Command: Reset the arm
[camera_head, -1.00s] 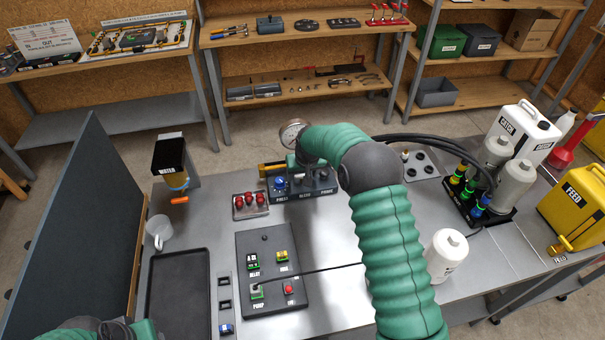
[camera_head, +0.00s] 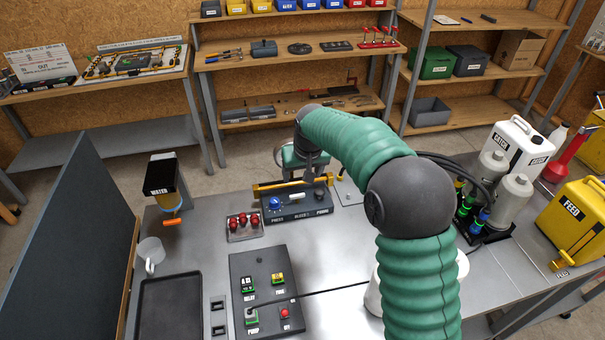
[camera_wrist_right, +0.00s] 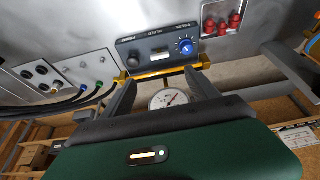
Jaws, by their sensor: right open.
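My right arm (camera_head: 345,140) reaches from the lower right across the bench, with its elbow raised. My right gripper (camera_head: 297,172) is at the far side of the control box (camera_head: 297,203), by its yellow bar (camera_head: 292,184); the arm partly hides it. In the right wrist view its two fingers (camera_wrist_right: 165,92) are spread with no object clearly held. The yellow bar (camera_wrist_right: 165,72) and a round gauge (camera_wrist_right: 168,99) show between or beyond them. I cannot tell if a finger touches the bar. My left gripper is not in view.
A button panel (camera_head: 265,270), red knobs (camera_head: 243,222), a dark tray (camera_head: 168,310), a mug (camera_head: 150,252) and a water dispenser (camera_head: 163,185) are on the left. Bottles (camera_head: 515,185) and a yellow feed can (camera_head: 580,205) are on the right. My forearm covers a white container.

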